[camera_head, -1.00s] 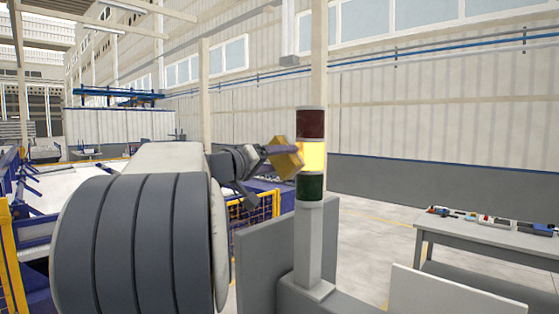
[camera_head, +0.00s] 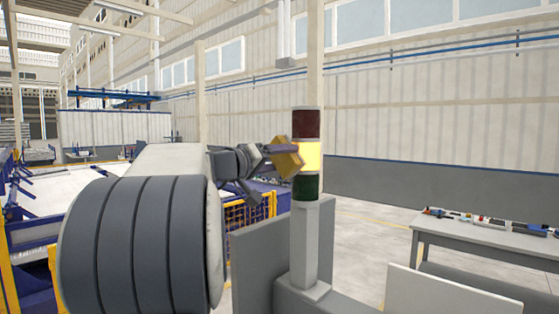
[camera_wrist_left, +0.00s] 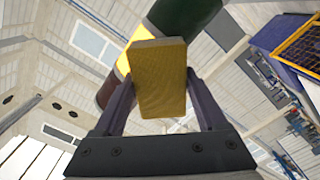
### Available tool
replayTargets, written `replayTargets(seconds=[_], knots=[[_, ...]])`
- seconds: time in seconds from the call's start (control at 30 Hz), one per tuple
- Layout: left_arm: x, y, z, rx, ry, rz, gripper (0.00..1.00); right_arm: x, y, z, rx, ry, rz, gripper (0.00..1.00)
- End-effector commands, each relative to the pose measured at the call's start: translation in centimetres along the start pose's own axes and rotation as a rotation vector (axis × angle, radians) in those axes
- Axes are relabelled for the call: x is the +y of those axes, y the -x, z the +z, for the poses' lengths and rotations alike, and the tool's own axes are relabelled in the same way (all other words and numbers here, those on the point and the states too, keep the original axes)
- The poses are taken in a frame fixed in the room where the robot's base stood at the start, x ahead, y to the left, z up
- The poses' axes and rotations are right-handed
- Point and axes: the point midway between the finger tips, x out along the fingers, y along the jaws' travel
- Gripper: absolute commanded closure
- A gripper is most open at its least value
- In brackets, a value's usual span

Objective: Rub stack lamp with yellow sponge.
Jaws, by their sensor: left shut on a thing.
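The stack lamp (camera_head: 308,157) stands upright on a grey post, with a dark red section on top, a lit yellow section in the middle and a dark green section below. My left gripper (camera_head: 270,155) is shut on the yellow sponge (camera_head: 289,157), at the left side of the lit section. The sponge appears to be at or very close to the lamp; exact contact cannot be told. In the left wrist view the sponge (camera_wrist_left: 160,80) sits between both fingers, with the lamp (camera_wrist_left: 178,22) behind it. My right gripper is not in view.
A grey panel (camera_head: 262,262) stands beside the lamp post. A grey table (camera_head: 470,238) with small items is at the right. Yellow fencing (camera_head: 248,214) and blue-framed machinery lie behind my left arm. Open floor lies between lamp and table.

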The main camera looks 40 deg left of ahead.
Motion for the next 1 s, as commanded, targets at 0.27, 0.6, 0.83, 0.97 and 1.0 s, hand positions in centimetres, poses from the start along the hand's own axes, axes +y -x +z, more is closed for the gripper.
replayTargets(seconds=[0.27, 0.6, 0.83, 0.97, 1.0], knots=[[1.3, 0.1, 1.7, 0.0, -0.003, 0.003, 0.71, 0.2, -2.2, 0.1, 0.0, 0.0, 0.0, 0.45], [3.0, 0.2, 2.8, 0.0, -0.001, 0.001, 0.71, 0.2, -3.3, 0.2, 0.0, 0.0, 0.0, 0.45], [3.8, 0.0, 1.9, 0.001, -0.001, 0.001, 0.71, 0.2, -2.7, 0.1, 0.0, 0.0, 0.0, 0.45], [4.0, -0.1, 1.5, 0.001, 0.0, 0.0, 0.7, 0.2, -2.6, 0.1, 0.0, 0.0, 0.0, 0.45], [3.8, -0.1, 1.4, 0.001, 0.0, 0.0, 0.7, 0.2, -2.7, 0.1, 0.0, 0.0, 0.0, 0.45]])
